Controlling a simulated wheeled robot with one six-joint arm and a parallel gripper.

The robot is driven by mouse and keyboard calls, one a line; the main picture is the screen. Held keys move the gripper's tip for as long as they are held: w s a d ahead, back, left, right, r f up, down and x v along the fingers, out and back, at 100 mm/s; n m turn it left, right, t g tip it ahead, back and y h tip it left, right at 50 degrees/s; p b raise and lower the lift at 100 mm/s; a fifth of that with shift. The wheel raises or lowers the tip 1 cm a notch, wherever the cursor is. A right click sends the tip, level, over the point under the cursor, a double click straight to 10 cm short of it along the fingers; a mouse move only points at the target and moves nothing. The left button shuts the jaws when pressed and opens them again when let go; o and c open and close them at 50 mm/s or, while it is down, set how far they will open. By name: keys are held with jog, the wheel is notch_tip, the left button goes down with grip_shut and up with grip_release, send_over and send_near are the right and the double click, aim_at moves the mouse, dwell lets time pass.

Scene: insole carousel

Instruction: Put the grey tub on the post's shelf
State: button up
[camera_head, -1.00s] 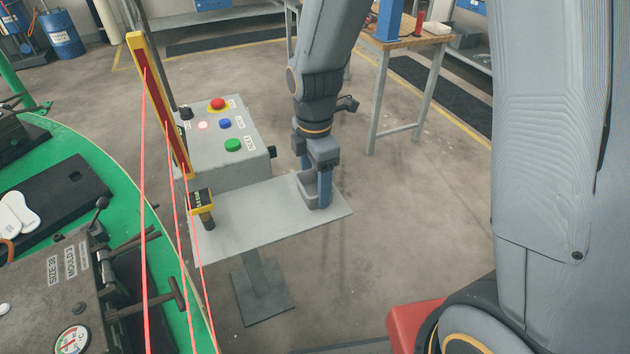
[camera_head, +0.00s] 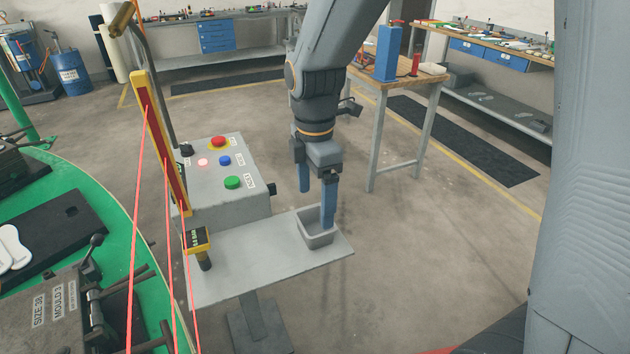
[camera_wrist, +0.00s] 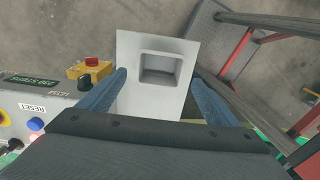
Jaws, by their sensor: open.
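The grey tub (camera_head: 317,240) stands upright on the right end of the post's grey shelf (camera_head: 245,268). It is empty, and the wrist view shows its open top (camera_wrist: 160,66) near the shelf's end. My gripper (camera_head: 316,209) is above the tub with its blue fingers apart and nothing held between them. In the wrist view, one finger of my gripper (camera_wrist: 160,77) is on each side of the tub, with clear space between. In the head view one finger overlaps the tub; I cannot tell whether it touches.
The button box (camera_head: 215,190) stands behind the shelf. A yellow-and-black handheld device (camera_head: 198,241) is at the shelf's left end. A yellow light-curtain bar (camera_head: 160,140) with red beams borders the green carousel (camera_head: 110,215). A wooden workbench (camera_head: 410,80) stands behind; open floor lies to the right.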

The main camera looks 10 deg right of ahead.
notch_tip(320, 180, up, 5)
jog(key=s+d+f+m, duration=0.3)
jog(key=d+m, duration=0.3)
jog(key=m, duration=0.4)
jog(key=s+d+f+m+t, duration=0.1)
jog(key=s+d+f+m, duration=0.3)
jog(key=m, duration=0.7)
jog(key=shift+s+d+f+b, duration=0.35)
jog(key=shift+d+f, duration=0.4)
jog(key=shift+d, duration=0.35)
